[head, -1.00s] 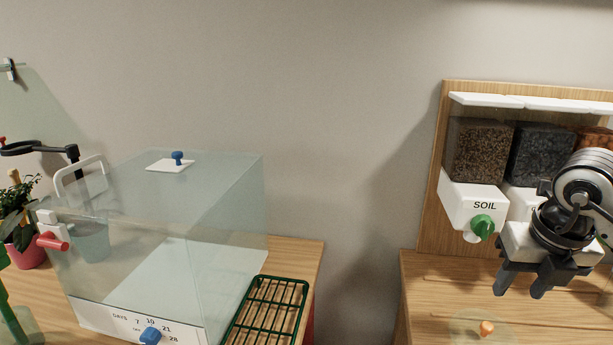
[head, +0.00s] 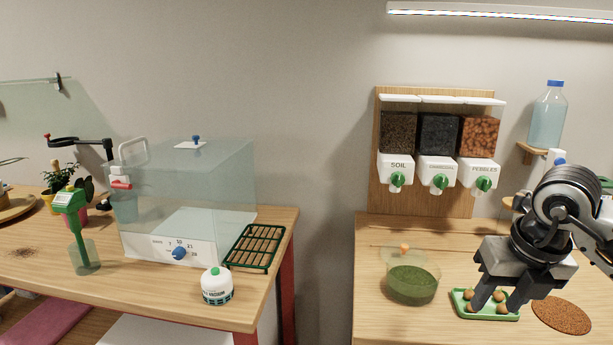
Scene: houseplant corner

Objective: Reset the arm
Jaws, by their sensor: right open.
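My right gripper (head: 499,303) shows at the right in the head view, its arm coming in from the right edge. Its two dark fingers point down and are apart, over the small green tray (head: 461,309) with several brown balls. I see nothing held between the fingers. I cannot tell how far above the tray the fingertips are; they cover part of it. My left gripper is not in view.
The right table holds a lidded green bowl (head: 412,287), a brown round mat (head: 562,315) and a dispenser board (head: 484,205). A gap separates it from the left table, which holds a glass box (head: 215,190), a green rack (head: 256,246) and a white canister (head: 217,287).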

